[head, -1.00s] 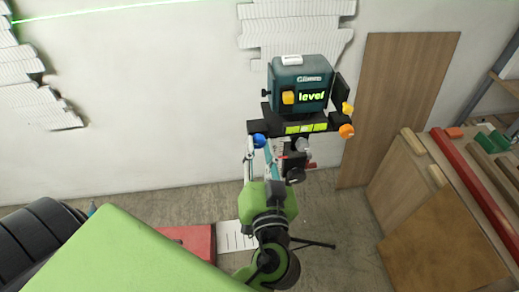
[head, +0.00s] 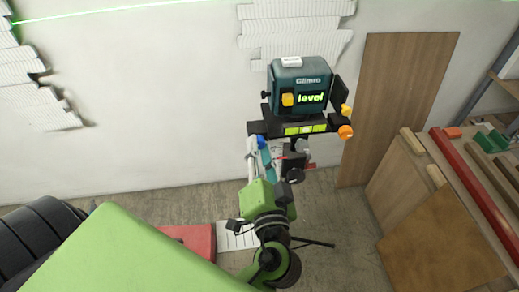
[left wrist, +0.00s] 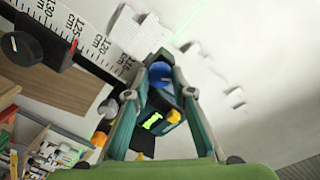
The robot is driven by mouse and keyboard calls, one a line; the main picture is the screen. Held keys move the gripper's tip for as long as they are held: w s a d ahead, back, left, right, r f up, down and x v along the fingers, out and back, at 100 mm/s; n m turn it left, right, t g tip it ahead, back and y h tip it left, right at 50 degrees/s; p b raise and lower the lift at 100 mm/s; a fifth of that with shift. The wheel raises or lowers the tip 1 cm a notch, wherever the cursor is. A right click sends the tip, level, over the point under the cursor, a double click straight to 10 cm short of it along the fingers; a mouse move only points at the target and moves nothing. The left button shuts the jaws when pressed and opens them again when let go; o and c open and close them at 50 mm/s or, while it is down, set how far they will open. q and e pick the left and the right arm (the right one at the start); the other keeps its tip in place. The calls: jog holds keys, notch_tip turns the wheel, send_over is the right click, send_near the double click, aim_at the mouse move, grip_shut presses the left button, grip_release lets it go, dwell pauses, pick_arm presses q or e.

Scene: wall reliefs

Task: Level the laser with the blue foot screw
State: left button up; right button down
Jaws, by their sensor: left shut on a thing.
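The teal laser (head: 300,88) sits on a black bracket with orange knobs on its right, in front of the wall. Its display reads "level" in green. A bubble vial (head: 305,129) shows yellow-green on the bracket's front. The blue foot screw (head: 261,142) is under the bracket's left end. My left gripper (head: 258,150) reaches up to it from below. In the left wrist view the blue foot screw (left wrist: 160,74) lies between the tips of my left gripper (left wrist: 160,78), which is shut on it. My right gripper is not in view.
A green laser line (head: 110,10) crosses the upper left wall. White reliefs (head: 295,32) hang on the wall. A wooden panel (head: 410,100) leans at the right, beside a rack of boards and a red bar (head: 478,185). A measuring staff (left wrist: 90,40) shows in the left wrist view.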

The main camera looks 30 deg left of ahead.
pick_arm(q)
jog(key=shift+a+r, duration=0.1)
jog(key=o, duration=1)
jog(key=shift+o, duration=0.7)
jog(key=shift+w, duration=0.15)
jog(key=v, duration=1.2)
jog(key=shift+f, duration=0.25)
